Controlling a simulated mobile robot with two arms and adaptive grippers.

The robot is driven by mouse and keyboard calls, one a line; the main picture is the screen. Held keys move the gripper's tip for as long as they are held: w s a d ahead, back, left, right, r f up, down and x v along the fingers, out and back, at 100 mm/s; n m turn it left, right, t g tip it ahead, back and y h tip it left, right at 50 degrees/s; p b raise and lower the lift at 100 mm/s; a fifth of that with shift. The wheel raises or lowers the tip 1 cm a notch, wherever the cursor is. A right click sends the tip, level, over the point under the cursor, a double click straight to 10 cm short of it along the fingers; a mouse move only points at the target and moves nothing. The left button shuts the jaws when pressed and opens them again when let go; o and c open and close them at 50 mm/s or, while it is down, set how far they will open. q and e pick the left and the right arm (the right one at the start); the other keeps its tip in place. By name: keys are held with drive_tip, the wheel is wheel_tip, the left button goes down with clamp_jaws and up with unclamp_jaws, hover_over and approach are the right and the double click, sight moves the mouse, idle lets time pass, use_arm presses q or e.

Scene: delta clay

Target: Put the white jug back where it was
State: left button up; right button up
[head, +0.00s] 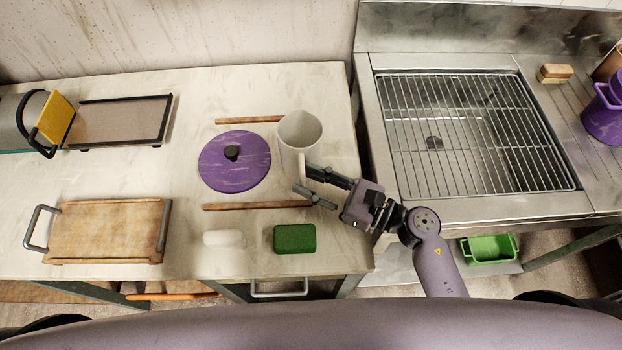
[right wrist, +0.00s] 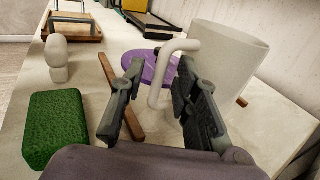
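The white jug (head: 300,135) stands upright on the pale worktop, right of the purple lid. Its handle faces my right gripper. My right gripper (head: 306,180) is at the handle with its fingers apart. In the right wrist view the jug (right wrist: 230,58) is at the upper right, and its handle (right wrist: 158,88) comes down between the two open fingers. I see a gap beside the handle, so the fingers do not look closed on it. My left gripper is not in view.
The purple lid (head: 234,162) lies between two wooden strips (head: 258,206). A white rounded object (head: 223,239) and a green block (head: 295,239) are near the front edge. A wooden tray (head: 108,232) is left. A sink with a wire rack (head: 470,135) is right.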

drive_tip(key=b+v, duration=0.3)
drive_tip(key=v, duration=0.8)
drive_tip(key=shift+s+d+r+b, duration=0.25)
drive_tip(key=shift+d+b, duration=0.1)
drive_tip(key=shift+d, duration=0.15)
